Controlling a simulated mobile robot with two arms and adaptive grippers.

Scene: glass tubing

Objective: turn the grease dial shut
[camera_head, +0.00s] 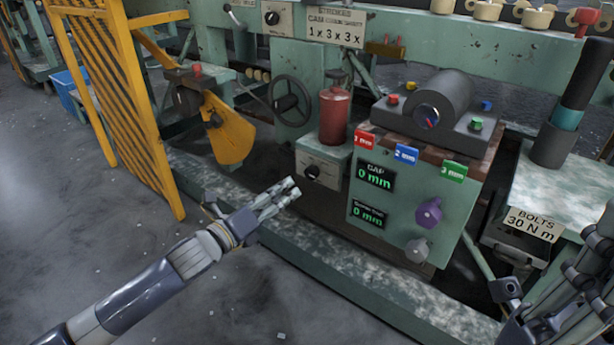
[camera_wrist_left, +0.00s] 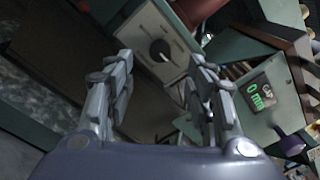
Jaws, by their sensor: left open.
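A black dial (camera_head: 312,171) sits on a pale plate on the front of a small green box, below a red canister (camera_head: 334,116). I take it as the grease dial; its lettering is too small to read. In the left wrist view the dial (camera_wrist_left: 160,50) appears ahead, between the two fingers. My left gripper (camera_head: 292,188) is open and empty, a little in front of and below the dial, apart from it. My right gripper (camera_head: 560,305) is partly in view at the lower right; its jaw state is unclear.
A green control box (camera_head: 395,245) with gap displays, a purple knob (camera_head: 428,212) and a grey knob (camera_head: 417,250) stands right of the dial. A handwheel (camera_head: 290,100) is behind. A yellow guard (camera_head: 125,110) stands left. A low green beam (camera_head: 330,265) runs along the front.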

